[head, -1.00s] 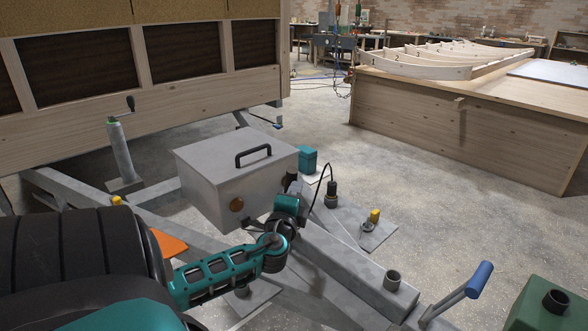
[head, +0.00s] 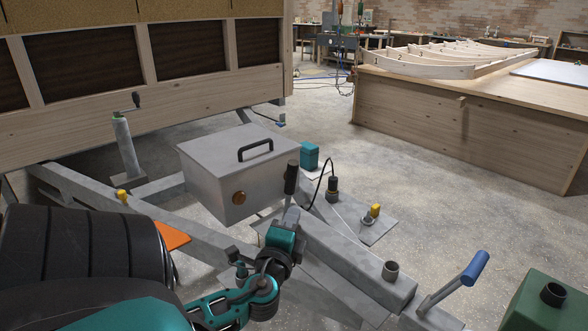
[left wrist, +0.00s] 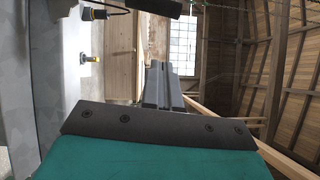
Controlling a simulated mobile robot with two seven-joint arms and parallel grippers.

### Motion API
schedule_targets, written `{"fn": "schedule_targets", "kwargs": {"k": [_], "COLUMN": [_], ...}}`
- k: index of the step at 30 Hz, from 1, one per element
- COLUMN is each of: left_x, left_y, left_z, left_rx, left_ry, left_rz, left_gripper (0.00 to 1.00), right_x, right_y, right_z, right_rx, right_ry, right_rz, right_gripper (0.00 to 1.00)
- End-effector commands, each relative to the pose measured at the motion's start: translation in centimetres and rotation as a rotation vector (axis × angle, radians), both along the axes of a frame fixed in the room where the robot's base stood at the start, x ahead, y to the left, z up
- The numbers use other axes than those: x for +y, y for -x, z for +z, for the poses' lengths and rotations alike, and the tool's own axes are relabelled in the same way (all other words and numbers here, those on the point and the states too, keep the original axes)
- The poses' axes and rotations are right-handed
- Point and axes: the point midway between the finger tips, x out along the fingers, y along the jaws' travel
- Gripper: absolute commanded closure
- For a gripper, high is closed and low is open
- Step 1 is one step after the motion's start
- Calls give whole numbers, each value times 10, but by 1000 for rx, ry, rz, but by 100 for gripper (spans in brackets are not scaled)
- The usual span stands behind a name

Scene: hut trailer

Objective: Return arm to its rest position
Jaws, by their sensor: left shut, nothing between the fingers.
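My left gripper (head: 289,217) is over the trailer's steel drawbar, in front of the grey box. Its teal body is seen from behind. In the left wrist view its two dark fingers (left wrist: 163,86) lie together, with nothing between them. A lever with a black grip (head: 291,178) stands upright just beyond the gripper. A black grip also shows at the top edge of the left wrist view (left wrist: 155,6). The head view does not show clearly whether gripper and lever touch. My right gripper is not in view.
The grey box (head: 215,158) with a black handle sits on the drawbar. A blue-handled crank (head: 475,269) and a green case (head: 551,300) are at the right. A wooden bench (head: 450,125) stands behind.

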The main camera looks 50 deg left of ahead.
Motion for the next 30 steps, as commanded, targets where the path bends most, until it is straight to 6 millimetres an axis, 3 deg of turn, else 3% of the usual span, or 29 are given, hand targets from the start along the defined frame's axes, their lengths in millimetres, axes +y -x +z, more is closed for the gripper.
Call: {"fn": "schedule_targets", "kwargs": {"k": [16,20,23,25,30], "left_x": [0,-9,-33,-61,-152], "left_y": [0,0,4,9,29], "left_z": [0,-17,-50,-79,-134], "left_rx": [1,27,74,112,165], "left_ry": [2,85,268,451,948], "left_rz": [-1,-22,-64,-103,-185], "left_gripper": [100,100,100,100,100], "right_x": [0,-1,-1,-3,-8], "right_y": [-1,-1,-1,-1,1], "right_z": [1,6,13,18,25], "right_rx": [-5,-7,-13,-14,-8], "right_ry": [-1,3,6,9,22], "right_rz": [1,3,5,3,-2], "right_gripper": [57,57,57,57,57]}}
